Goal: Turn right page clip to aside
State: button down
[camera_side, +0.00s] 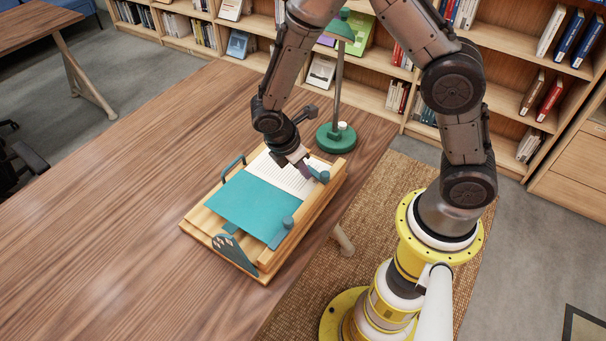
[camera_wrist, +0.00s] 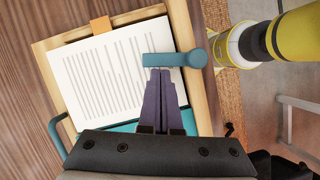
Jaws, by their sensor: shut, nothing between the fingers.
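A wooden book stand (camera_side: 305,228) holds an open book with a white printed page (camera_side: 286,176) and a teal page or cover (camera_side: 250,203). In the wrist view, a teal page clip (camera_wrist: 197,58) has its round knob on the stand's right edge and its arm lying left over the printed page (camera_wrist: 95,75). It also shows in the side view (camera_side: 323,177). My gripper (camera_wrist: 158,72) is shut and empty, its purple fingertips right at the clip's arm; whether they touch cannot be told. In the side view my gripper (camera_side: 305,172) is low over the page.
A second teal knob (camera_side: 288,221) sits by the teal page's edge, and a teal bar (camera_side: 232,168) on the stand's far side. A green lamp (camera_side: 336,138) stands close behind the stand. The wooden table (camera_side: 110,180) is clear to the left.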

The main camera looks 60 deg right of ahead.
jog(key=d+m, duration=0.1)
jog(key=m, duration=0.1)
jog(key=d+m+g+y, duration=0.1)
jog(key=m, duration=0.1)
jog(key=shift+w+d+m, duration=0.1)
jog(key=shift+w+m, duration=0.1)
jog(key=shift+m, duration=0.1)
jog(key=m, duration=0.1)
jog(key=d+m+g+y, duration=0.1)
jog(key=m, duration=0.1)
jog(key=d+m, duration=0.1)
jog(key=m, duration=0.1)
jog(key=shift+s+d+g+y, duration=0.15)
jog(key=shift+s+g+y, duration=0.15)
jog(key=shift+s, duration=0.1)
jog(key=shift+s+d+m+y, duration=0.2)
jog(key=shift+m+y, duration=0.05)
jog(key=shift+m, duration=0.5)
jog(key=shift+s+d+m+y, duration=0.2)
jog(key=shift+d+m+y, duration=0.1)
jog(key=shift+m, duration=0.5)
jog(key=shift+s+d+m+y, duration=0.15)
jog(key=shift+s+m+y, duration=0.1)
jog(key=shift+m, duration=0.5)
